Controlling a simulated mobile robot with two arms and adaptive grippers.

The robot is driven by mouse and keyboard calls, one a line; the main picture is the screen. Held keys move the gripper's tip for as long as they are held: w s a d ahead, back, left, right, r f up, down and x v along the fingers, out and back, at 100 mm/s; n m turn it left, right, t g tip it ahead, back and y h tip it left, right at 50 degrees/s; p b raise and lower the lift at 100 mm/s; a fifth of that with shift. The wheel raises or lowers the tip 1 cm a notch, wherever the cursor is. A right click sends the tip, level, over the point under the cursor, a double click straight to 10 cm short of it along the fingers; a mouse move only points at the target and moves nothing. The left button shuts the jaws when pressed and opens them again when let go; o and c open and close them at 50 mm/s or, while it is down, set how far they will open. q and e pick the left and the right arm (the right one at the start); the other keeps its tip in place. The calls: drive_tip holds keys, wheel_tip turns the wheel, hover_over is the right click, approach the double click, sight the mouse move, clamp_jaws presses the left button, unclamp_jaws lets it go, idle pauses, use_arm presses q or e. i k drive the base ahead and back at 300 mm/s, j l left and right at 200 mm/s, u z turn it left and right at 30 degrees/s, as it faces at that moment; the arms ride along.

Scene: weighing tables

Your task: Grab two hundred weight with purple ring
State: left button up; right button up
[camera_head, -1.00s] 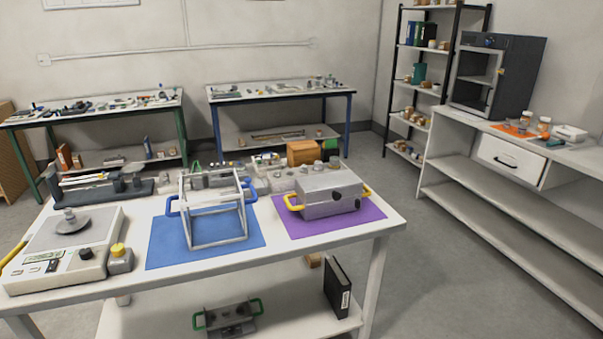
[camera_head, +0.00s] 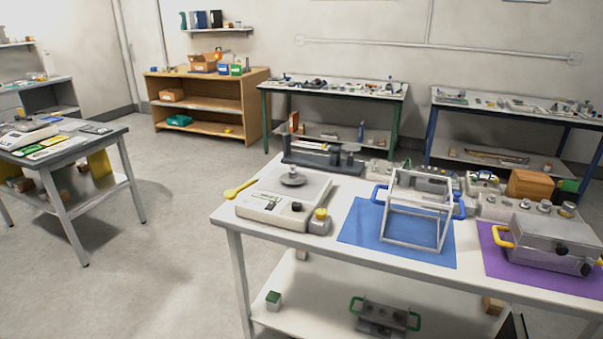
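I cannot make out a purple ring on any weight in the head view. A small metal weight (camera_head: 294,176) sits on the round pan of the balance (camera_head: 262,214) at the left of the near white table (camera_head: 345,193). Several metal weights (camera_head: 545,206) stand in a row at the back right of this table, too small to read. A grey block with a yellow top (camera_head: 320,221) stands beside the balance. Neither of my grippers shows.
A white frame with blue handles (camera_head: 415,212) stands on a blue mat (camera_head: 355,224). A metal box with yellow handles (camera_head: 548,242) sits on a purple mat (camera_head: 496,262). Another table (camera_head: 70,143) stands at the left. The floor (camera_head: 180,215) between the tables is clear.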

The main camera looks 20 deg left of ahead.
sight(293, 172)
drive_tip(key=j+z, duration=0.1)
drive_tip(key=z, duration=0.25)
drive_tip(key=j+z, duration=0.15)
drive_tip(key=z, duration=0.15)
drive_tip(key=j+z, duration=0.4)
drive_tip(key=j, duration=0.6)
drive_tip(key=j+z, duration=0.35)
drive_tip(key=j, duration=0.65)
drive_tip(key=k, duration=0.05)
